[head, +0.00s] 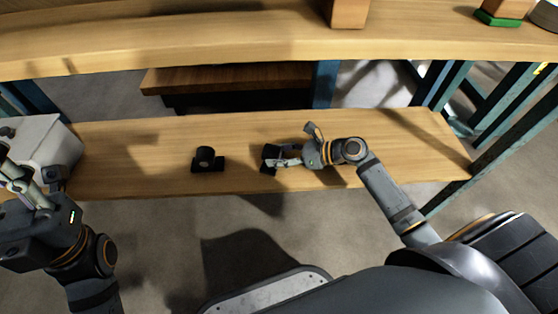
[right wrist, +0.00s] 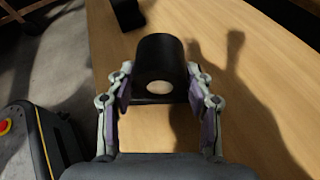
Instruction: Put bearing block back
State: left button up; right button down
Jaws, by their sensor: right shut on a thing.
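One black bearing block (head: 207,160) stands upright on the lower wooden shelf, left of my right gripper; part of a black object, likely this block, shows at the top of the right wrist view (right wrist: 127,12). My right gripper (head: 276,162) is shut on a second black bearing block (head: 269,153).
The lower shelf (head: 120,150) is clear between the two blocks and to their left. A grey-white box (head: 45,145) stands at its left end, beside my left gripper. An upper shelf (head: 200,40) crosses above, carrying a wooden block (head: 348,12). Blue-green posts (head: 325,85) stand behind.

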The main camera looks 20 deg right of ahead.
jog(key=shift+r, duration=0.1)
jog(key=shift+p, duration=0.35)
jog(key=c, duration=0.6)
grip_release()
jog(key=shift+f, duration=0.2)
jog(key=shift+o, duration=0.2)
